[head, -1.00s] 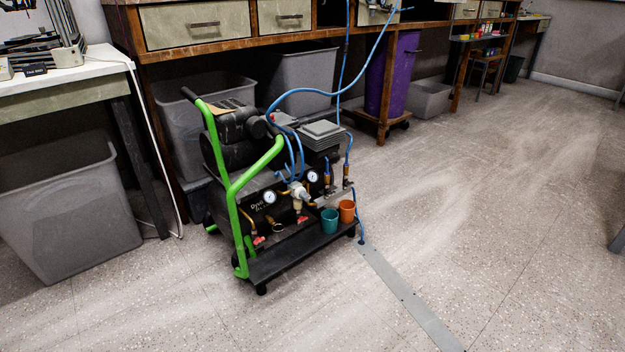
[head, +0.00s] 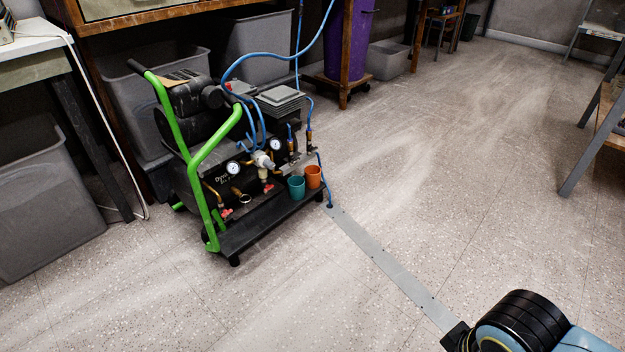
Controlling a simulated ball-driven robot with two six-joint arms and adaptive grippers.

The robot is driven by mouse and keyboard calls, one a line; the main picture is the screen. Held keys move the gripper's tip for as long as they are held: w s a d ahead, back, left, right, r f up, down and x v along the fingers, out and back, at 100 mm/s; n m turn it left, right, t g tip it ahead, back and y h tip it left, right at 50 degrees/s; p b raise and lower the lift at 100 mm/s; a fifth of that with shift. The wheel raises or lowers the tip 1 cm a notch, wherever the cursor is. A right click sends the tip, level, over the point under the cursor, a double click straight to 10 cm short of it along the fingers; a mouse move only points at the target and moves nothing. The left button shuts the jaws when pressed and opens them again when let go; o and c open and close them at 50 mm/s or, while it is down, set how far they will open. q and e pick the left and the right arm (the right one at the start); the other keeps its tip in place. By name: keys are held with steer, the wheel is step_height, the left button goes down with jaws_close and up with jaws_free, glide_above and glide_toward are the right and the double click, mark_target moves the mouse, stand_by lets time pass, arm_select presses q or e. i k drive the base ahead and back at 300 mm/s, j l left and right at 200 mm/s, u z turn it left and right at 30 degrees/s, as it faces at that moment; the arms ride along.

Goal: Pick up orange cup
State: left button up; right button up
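The orange cup (head: 313,177) stands upright on the right end of the low black shelf (head: 262,224) of a green-handled compressor. A teal cup (head: 296,187) stands just to its left. Part of my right arm shows at the bottom right corner, well away from the cups. Its gripper fingers cannot be made out. My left gripper is not in view.
The compressor (head: 215,160) stands on the floor with gauges and blue hoses (head: 262,62) above the cups. Grey bins (head: 262,50) and a purple bin (head: 346,40) stand behind. A flat grey strip (head: 385,270) crosses the floor. The floor in front is mostly clear.

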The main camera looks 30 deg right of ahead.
mark_target(312, 172)
steer(key=i+l, duration=0.15)
steer(key=i, duration=0.3)
steer(key=i+l, duration=0.15)
steer(key=i, duration=0.3)
steer(key=i+l+z, duration=0.1)
steer(key=i, duration=0.4)
